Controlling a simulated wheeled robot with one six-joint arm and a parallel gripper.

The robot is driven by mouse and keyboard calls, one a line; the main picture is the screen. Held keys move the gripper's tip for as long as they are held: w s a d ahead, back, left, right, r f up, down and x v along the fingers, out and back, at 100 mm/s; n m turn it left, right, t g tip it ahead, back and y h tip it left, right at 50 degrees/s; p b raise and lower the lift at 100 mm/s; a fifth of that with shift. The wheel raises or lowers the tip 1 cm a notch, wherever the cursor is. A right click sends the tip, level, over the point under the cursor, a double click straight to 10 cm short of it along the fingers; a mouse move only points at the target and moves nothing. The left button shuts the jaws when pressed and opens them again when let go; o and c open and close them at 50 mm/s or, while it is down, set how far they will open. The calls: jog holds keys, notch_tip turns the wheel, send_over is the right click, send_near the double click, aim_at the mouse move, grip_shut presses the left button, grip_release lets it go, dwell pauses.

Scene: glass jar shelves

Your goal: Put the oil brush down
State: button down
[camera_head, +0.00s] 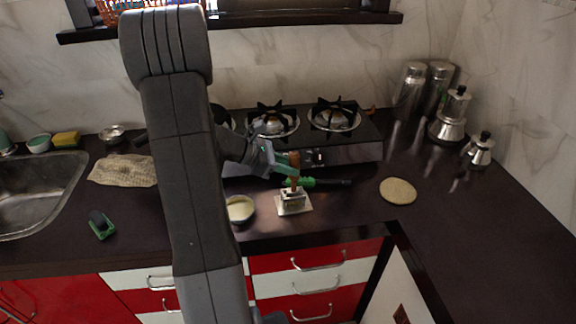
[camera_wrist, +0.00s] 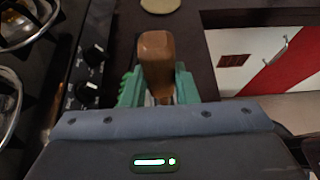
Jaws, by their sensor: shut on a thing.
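The oil brush shows as a brown wooden handle (camera_head: 294,159), upright in the head view. My gripper (camera_head: 288,170) is shut on it, with green fingers on both sides. In the wrist view, the handle top (camera_wrist: 155,48) stands between the fingers of my gripper (camera_wrist: 158,88). The brush's lower end is at a small holder on a pale square base (camera_head: 293,208) on the counter. I cannot tell whether it rests inside the holder or just above it. The bristles are hidden.
A bowl with pale contents (camera_head: 240,209) stands left of the holder. A green-and-black utensil (camera_head: 325,182) lies behind it, before the stove (camera_head: 345,152). A flat round bread (camera_head: 398,191) lies to the right. Steel pots (camera_head: 451,118) stand at the back right.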

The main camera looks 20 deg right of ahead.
jog(key=c, duration=1.1)
grip_release()
jog(key=shift+f, duration=0.1)
jog(key=shift+c, duration=0.2)
jog(key=shift+w+a+r, duration=0.1)
jog(key=shift+a+r, duration=0.1)
jog(key=shift+r, duration=0.05)
jog(key=b+v, duration=0.1)
jog(key=v, duration=1)
jog(key=shift+a+r, duration=0.15)
jog(key=shift+a, duration=0.15)
